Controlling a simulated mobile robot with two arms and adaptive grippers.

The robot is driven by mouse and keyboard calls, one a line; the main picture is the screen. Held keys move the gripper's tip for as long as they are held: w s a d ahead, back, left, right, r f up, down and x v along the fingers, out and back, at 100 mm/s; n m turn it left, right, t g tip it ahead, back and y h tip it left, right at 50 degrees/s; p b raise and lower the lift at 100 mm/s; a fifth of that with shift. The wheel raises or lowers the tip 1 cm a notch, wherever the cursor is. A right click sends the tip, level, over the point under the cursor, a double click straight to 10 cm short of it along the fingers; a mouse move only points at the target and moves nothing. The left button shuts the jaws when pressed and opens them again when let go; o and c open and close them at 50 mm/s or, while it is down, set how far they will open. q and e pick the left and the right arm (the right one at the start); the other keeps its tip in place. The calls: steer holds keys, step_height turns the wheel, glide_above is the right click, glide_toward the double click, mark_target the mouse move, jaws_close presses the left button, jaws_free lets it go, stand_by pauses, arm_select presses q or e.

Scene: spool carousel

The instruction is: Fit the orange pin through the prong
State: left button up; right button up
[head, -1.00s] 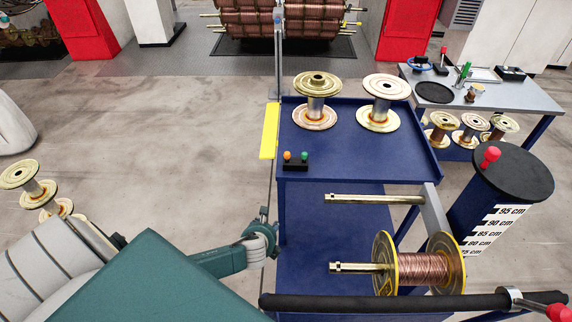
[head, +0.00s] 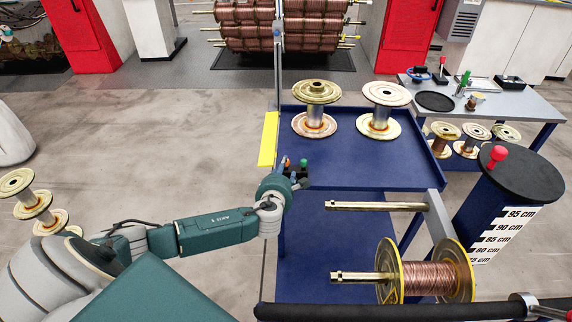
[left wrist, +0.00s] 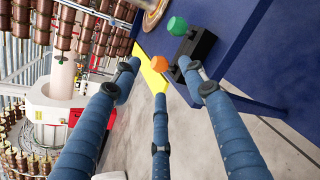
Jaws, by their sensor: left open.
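The orange pin (head: 287,162) stands beside a green pin (head: 303,163) in a small black holder (left wrist: 203,46) on the trolley's top shelf, near its left edge. My left gripper (head: 291,177) is at the holder, on its near side, and partly hides it. In the left wrist view, its blue fingers (left wrist: 159,80) are spread and empty. The orange pin's head (left wrist: 184,62) is close to the right-hand fingertip; I cannot tell if they touch. Two brass prongs stick out to the left below the shelf: an upper bare prong (head: 375,206) and a lower prong (head: 358,277) carrying a copper-wound spool (head: 430,280).
Two empty spools (head: 316,108) stand at the back of the blue trolley shelf (head: 375,175). A black-topped cylinder (head: 515,170) with a height scale and red knob stands at right. A dark handlebar (head: 400,312) crosses the front. The floor at left is mostly clear.

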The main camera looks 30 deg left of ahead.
mark_target(286, 167)
arm_select(q)
steer(key=x, duration=0.4)
arm_select(e)
steer(key=shift+f, duration=0.2)
arm_select(q)
steer(key=shift+s, duration=0.1)
jaws_close()
arm_select(e)
steer(key=shift+d, duration=0.35)
